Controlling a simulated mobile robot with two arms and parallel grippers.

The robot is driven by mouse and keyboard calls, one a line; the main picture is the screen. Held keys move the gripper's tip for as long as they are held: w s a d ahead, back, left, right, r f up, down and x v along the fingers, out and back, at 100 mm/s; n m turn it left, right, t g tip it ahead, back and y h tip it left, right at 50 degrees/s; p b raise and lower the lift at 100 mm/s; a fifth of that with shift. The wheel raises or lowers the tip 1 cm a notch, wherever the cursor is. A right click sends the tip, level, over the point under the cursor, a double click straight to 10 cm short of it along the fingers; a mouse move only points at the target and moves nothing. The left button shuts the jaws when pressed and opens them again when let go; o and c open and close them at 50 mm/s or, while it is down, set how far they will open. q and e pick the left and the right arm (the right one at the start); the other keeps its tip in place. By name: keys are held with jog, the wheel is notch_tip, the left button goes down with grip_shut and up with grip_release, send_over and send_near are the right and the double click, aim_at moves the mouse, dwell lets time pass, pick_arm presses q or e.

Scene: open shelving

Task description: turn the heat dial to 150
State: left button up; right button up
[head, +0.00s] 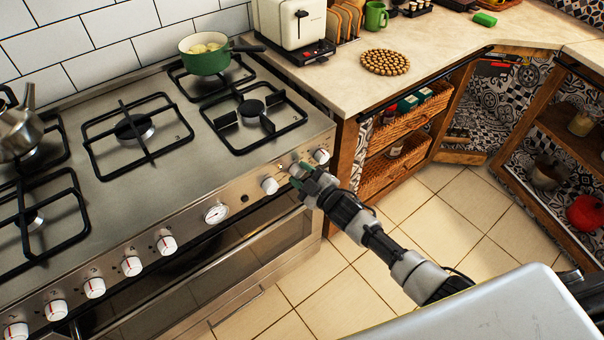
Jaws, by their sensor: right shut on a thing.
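The stove (250,200) has a steel front panel with a row of white knobs and a round gauge (216,213). My right gripper (302,174) reaches in from the lower right and is shut on a dial (296,167) near the panel's right end. The fingers cover most of this dial, so its pointer and numbers cannot be read. A white knob (270,185) is just left of the gripper and another white knob (321,156) just right. My left gripper is not in view.
A green pot (205,54) stands on the back burner and a steel pot (18,130) at the far left. An oven handle (190,258) runs below the panel. A toaster (290,24) and round trivet (385,62) are on the counter. The tiled floor is clear.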

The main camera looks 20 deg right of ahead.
jog(key=shift+f, duration=0.1)
jog(key=o, duration=0.9)
jog(key=shift+s, duration=0.1)
jog(key=v, duration=1)
jog(key=shift+s+d, duration=0.2)
jog(key=shift+s, duration=0.05)
